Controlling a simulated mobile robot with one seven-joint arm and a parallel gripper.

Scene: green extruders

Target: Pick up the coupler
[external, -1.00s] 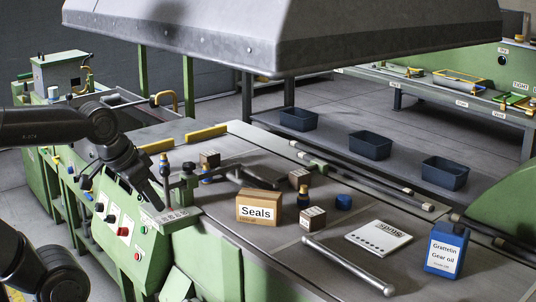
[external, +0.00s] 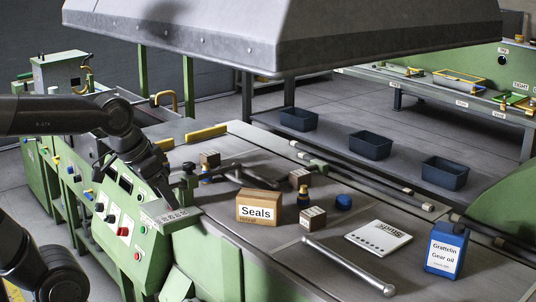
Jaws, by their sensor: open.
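No thing in view is clearly marked as the coupler. A short blue cylinder (external: 343,202) lies on the grey worktop right of the middle and may be it, but I cannot be sure. A dark metal fitting (external: 258,178) lies behind the Seals box. My gripper (external: 165,183) is open and hangs, pointing down, over the left edge of the worktop near the control panel. It is well left of the blue cylinder. Its fingers are dark and small, and I see nothing held between them.
A Seals box (external: 259,207), a small dark bottle (external: 303,198), small brown boxes (external: 313,218), a metal bar (external: 350,265), a white booklet (external: 379,238) and a blue oil can (external: 446,248) stand or lie on the worktop. A grey hood (external: 290,35) hangs above.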

